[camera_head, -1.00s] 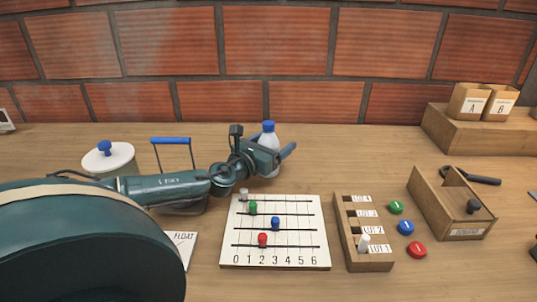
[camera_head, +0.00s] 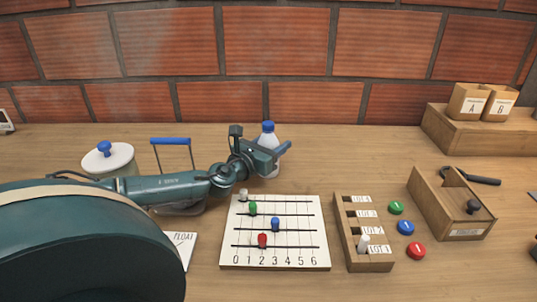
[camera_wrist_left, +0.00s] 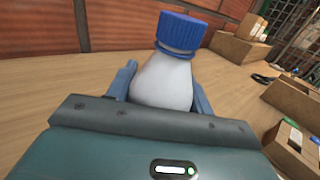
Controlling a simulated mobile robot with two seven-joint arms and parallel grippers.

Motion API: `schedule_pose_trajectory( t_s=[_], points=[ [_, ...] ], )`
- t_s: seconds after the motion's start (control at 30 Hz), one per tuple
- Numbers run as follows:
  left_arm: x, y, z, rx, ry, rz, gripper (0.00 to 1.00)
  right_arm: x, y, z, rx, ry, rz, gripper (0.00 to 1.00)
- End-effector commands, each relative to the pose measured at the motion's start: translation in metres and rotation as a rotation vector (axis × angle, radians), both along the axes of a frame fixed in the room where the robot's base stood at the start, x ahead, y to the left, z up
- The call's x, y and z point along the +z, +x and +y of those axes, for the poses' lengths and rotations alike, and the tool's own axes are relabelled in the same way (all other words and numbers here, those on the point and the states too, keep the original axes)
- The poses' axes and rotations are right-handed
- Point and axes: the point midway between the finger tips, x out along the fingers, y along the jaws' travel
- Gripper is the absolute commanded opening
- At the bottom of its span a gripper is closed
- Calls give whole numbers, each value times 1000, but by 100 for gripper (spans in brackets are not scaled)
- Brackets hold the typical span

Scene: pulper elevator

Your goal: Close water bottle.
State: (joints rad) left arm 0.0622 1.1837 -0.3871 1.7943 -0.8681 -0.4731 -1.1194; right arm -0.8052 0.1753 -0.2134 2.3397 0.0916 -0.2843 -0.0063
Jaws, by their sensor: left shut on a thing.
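The water bottle (camera_head: 268,141) stands upright on the table near the wall in the head view, white and translucent with a blue cap (camera_head: 268,127) on its top. In the left wrist view the bottle body (camera_wrist_left: 164,82) sits between the blue fingers, with the blue cap (camera_wrist_left: 183,30) above them. My left gripper (camera_head: 280,153) is shut on the bottle's body, below the cap. The lower part of the bottle is partly hidden by the gripper. My right gripper is not in view.
A slider board (camera_head: 312,259) with coloured pegs lies in front of the bottle. A wooden slotted block (camera_head: 378,264), coloured buttons (camera_head: 406,227) and a wooden box (camera_head: 425,213) are to the right. A white-lidded jar (camera_head: 108,162) stands left.

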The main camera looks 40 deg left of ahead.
Motion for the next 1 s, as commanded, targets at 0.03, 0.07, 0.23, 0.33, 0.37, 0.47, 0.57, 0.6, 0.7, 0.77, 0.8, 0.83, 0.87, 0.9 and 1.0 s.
schedule_pose_trajectory(
  t_s=[0.03,0.07,0.23,0.33,0.37,0.47,0.57,0.6,0.7,0.77,0.8,0.83,0.87,0.9,1.0],
  points=[
    [1,0,0,1,1,-2,17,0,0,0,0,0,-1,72],
    [1,0,0,1,1,-2,17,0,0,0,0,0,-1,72],
    [11,0,0,0,3,-4,17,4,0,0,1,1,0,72],
    [28,0,0,-2,4,-5,17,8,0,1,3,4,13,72],
    [35,0,0,-2,4,-4,17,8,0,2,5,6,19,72],
    [56,0,0,-2,4,-5,17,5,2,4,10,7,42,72],
    [75,0,0,-1,4,-5,17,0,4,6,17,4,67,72],
    [81,0,0,-1,4,-4,17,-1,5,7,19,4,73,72],
    [94,0,0,-1,2,-4,17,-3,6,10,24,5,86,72],
    [98,0,0,-1,3,-4,17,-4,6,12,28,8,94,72],
    [100,0,0,-1,2,-3,17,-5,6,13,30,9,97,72],
    [101,0,0,-1,1,-2,17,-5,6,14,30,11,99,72],
    [101,0,0,-1,1,-2,17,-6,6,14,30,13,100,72],
    [102,0,0,0,0,-2,17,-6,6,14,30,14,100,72],
    [101,0,0,0,0,-2,17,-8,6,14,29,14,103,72]
  ],
)
